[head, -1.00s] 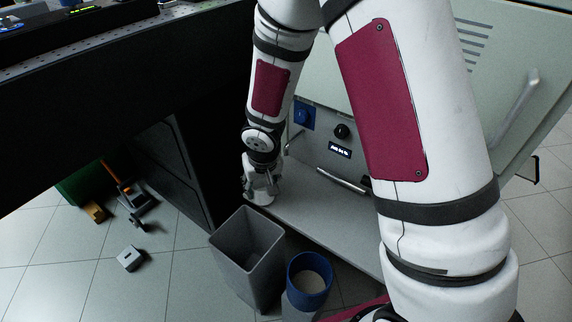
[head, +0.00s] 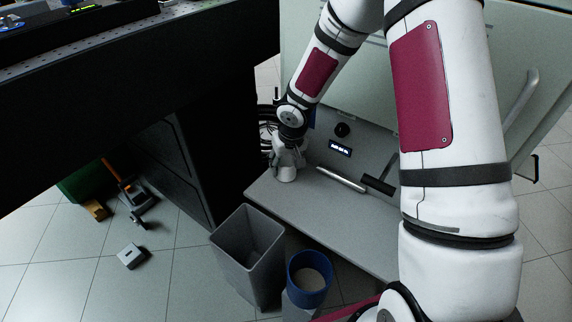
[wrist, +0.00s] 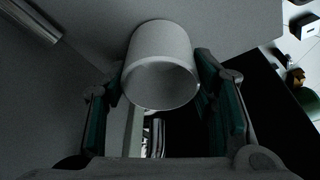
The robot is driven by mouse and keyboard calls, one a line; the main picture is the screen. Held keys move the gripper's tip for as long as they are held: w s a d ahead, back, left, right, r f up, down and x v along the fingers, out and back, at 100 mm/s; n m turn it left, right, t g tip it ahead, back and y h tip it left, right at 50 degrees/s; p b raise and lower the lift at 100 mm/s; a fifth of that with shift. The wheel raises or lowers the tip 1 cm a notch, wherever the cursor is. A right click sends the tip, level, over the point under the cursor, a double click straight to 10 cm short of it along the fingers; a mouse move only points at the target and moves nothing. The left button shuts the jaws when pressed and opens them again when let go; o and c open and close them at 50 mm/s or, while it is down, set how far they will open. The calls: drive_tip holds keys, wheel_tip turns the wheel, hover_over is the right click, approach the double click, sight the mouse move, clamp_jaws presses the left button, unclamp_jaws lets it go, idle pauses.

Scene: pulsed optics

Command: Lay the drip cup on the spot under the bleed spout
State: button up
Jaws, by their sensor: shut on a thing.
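The drip cup (wrist: 160,62) is a plain white cylinder between the two fingers in the wrist view. My gripper (wrist: 163,85) is shut on it, with green-lined fingers on either side. In the head view my gripper (head: 287,152) is over the left part of a grey shelf (head: 330,222), and the cup (head: 286,174) shows at its lower end. I cannot tell whether the cup touches the shelf. A silver bar (head: 341,180) is to the right of the cup, along the grey panel; it also shows in the wrist view (wrist: 32,20). I cannot make out the bleed spout or the marked spot for certain.
A grey panel with a black knob (head: 342,130) and a lit display (head: 340,148) stands behind the shelf. A grey bin (head: 247,250) and a blue-rimmed container (head: 309,279) stand in front. A dark bench (head: 130,100) is at left. The shelf's front middle looks clear.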

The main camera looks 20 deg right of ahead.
drive_tip(key=shift+f, duration=0.3)
drive_tip(key=o, duration=1.1)
drive_tip(key=shift+o, duration=0.2)
